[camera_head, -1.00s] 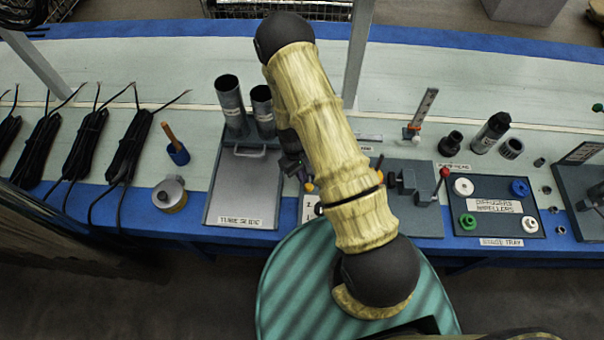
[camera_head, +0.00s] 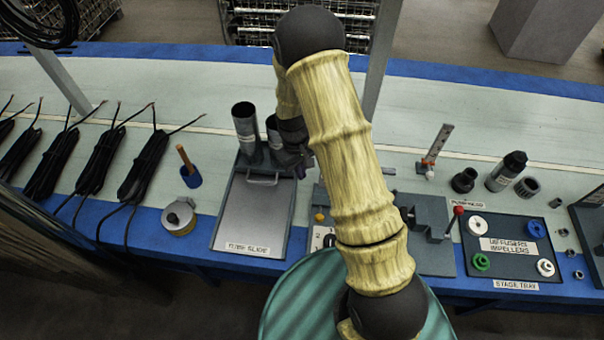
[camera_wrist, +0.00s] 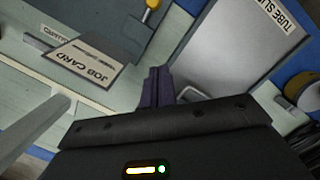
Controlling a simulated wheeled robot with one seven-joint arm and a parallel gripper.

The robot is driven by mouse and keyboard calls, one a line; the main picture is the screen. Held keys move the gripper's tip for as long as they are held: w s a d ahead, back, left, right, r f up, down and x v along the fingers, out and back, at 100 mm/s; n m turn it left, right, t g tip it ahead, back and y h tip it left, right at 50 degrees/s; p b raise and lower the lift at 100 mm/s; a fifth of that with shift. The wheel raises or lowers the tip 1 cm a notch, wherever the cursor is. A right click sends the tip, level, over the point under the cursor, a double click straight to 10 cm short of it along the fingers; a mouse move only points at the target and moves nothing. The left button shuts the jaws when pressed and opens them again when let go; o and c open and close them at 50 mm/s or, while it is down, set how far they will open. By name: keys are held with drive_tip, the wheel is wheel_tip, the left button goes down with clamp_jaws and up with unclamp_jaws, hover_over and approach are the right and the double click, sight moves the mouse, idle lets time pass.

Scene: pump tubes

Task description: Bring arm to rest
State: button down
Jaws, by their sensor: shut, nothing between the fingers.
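My arm, in a yellowish sleeve with dark joints, reaches up across the middle of the head view. My gripper (camera_wrist: 155,88) shows in the wrist view as dark purple fingers close together, shut with nothing between them. It is above the bench, near the handle end of the tube slide (camera_wrist: 215,50). In the head view the wrist is partly hidden behind my arm. The tube slide (camera_head: 250,215) is a grey plate with two dark upright tubes (camera_head: 245,128) at its far end.
A job card (camera_wrist: 85,62) stands near my gripper. The far bench strip is mostly clear.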

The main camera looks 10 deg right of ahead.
drive_tip(key=shift+w, duration=0.1)
drive_tip(key=s+d+r+m+t+p, duration=0.1)
drive_tip(key=s+r, duration=0.3)
drive_tip(key=r, duration=0.4)
drive_tip(key=s+d+r+m+t+p, duration=0.1)
drive_tip(key=s+d+r+m+p, duration=0.1)
drive_tip(key=s+r, duration=0.3)
drive_tip(key=s+d+r+m+t+y+p, duration=0.1)
drive_tip(key=s+r, duration=0.4)
drive_tip(key=r, duration=0.7)
drive_tip(key=shift+d+r+m+t+p, duration=0.15)
drive_tip(key=shift+r+m+t+p, duration=0.2)
drive_tip(key=shift+m+t+p, duration=0.2)
drive_tip(key=shift+d, duration=0.1)
